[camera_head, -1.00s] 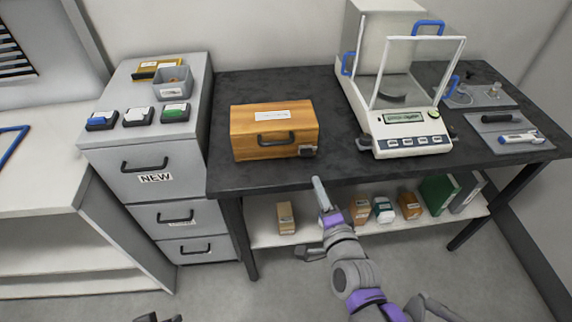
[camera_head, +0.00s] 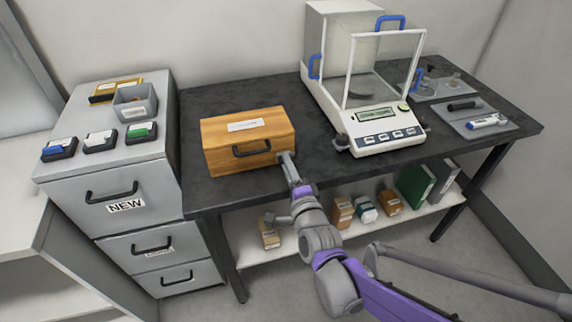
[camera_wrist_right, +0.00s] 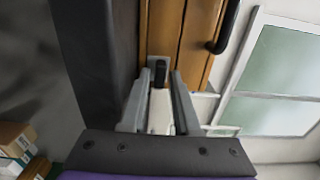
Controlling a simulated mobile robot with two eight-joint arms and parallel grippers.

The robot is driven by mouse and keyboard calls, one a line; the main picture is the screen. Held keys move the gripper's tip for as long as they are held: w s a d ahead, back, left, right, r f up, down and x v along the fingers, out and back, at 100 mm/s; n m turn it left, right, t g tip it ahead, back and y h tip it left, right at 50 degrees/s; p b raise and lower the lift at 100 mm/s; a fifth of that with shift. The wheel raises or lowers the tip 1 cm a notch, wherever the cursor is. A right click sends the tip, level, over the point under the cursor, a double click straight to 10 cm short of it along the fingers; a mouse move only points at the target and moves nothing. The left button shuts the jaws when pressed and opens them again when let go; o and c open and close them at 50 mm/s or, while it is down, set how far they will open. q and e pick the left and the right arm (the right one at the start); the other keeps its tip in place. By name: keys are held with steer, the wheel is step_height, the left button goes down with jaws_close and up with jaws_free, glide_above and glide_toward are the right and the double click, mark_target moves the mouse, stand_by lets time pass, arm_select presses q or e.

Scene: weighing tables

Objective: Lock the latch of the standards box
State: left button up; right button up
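The standards box (camera_head: 262,136) is a wooden box with its lid down, a white label on top and a dark handle on its front. It stands near the front edge of the black table. The latch (camera_wrist_right: 160,72) is at the right end of the box front. My right gripper (camera_head: 285,156) covers it in the head view. In the right wrist view my right gripper (camera_wrist_right: 160,88) has its two fingers apart, one on each side of the latch, with narrow gaps showing. Whether a finger touches it is unclear. My left gripper is out of view.
A balance with a glass shield (camera_head: 375,130) stands right of the box. A grey drawer cabinet (camera_head: 140,190) with a bin and several small cases is at the left. Small boxes and binders sit on the shelf (camera_head: 245,245) below. The table (camera_head: 215,97) behind the box is clear.

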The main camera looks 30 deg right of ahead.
steer(key=shift+w+d, duration=0.15)
steer(key=shift+w, duration=0.4)
jaws_close()
